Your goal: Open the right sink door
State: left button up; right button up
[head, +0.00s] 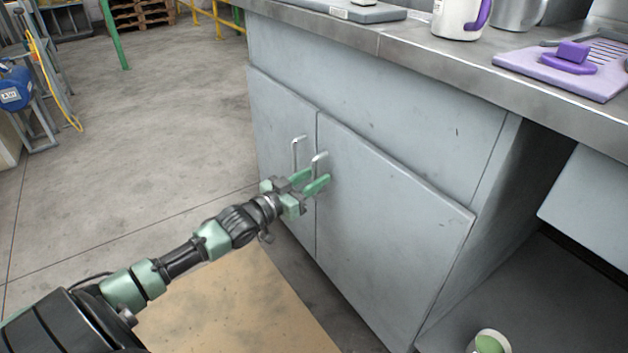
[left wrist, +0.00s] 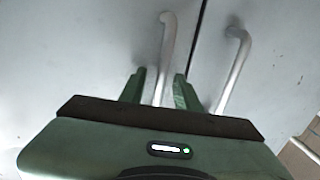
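The right sink door (head: 385,225) is a grey panel that looks shut, flush with the cabinet front. Its metal bar handle (head: 319,161) stands near its left edge. My left gripper (head: 309,180) is at the lower part of this handle, with its green fingers pointing at the cabinet. In the left wrist view, the handle (left wrist: 167,48) runs down between my two fingers (left wrist: 160,88), with a small gap on each side. The gripper looks open around the bar. The handle's near end is hidden behind the gripper body. My right gripper is out of view.
The left door (head: 277,130) is shut, and its handle (head: 297,150) is close beside the gripper; this handle also shows in the left wrist view (left wrist: 232,70). A countertop (head: 420,62) overhangs above. A tan mat (head: 240,310) lies in front.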

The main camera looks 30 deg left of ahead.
pick_arm(q)
grip_shut()
dwell(1.4)
